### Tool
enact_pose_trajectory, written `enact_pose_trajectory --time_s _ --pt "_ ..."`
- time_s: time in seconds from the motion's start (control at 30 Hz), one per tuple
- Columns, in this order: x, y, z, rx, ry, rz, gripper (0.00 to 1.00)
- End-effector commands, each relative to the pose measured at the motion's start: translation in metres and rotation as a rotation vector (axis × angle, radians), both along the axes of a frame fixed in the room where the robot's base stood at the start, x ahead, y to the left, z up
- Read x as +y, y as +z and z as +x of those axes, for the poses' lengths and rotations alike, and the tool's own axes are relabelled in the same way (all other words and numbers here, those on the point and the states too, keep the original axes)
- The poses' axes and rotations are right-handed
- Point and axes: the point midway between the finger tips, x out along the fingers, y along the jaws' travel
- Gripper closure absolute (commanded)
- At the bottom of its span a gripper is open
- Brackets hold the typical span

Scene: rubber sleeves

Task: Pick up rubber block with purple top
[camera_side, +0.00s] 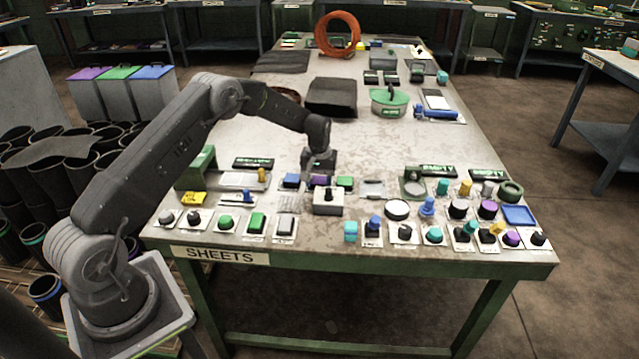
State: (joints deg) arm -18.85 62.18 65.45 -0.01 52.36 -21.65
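My gripper (319,172) points down over the near middle of the table. A small block with a purple top (320,181) is directly below it, between a block with a blue top (291,180) and a block with a green top (345,182). The fingers are small and dark here, so I cannot tell whether they are open or shut, or whether they touch the block. A round black piece with a purple top (488,208) and another small purple-topped piece (511,238) stand at the right.
A grey box with a dark knob (328,203) stands just in front of the blocks. Several small parts on white cards line the table's front edge. A black folded sheet (332,97) and a green-lidded pot (389,102) are behind. The table middle (370,145) is fairly clear.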

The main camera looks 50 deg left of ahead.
Motion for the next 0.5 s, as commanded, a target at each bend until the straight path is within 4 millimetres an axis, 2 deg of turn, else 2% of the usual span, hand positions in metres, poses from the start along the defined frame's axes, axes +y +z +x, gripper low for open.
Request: enact_pose_trajectory --time_s 0.03,0.13,0.5 --pt "0.0000 0.0002 0.0000 0.000 0.000 0.000 0.64" --pt "0.0000 0.0002 0.0000 0.000 0.000 0.000 0.73" --pt "0.0001 0.0068 0.0003 -0.001 0.000 0.001 0.73"
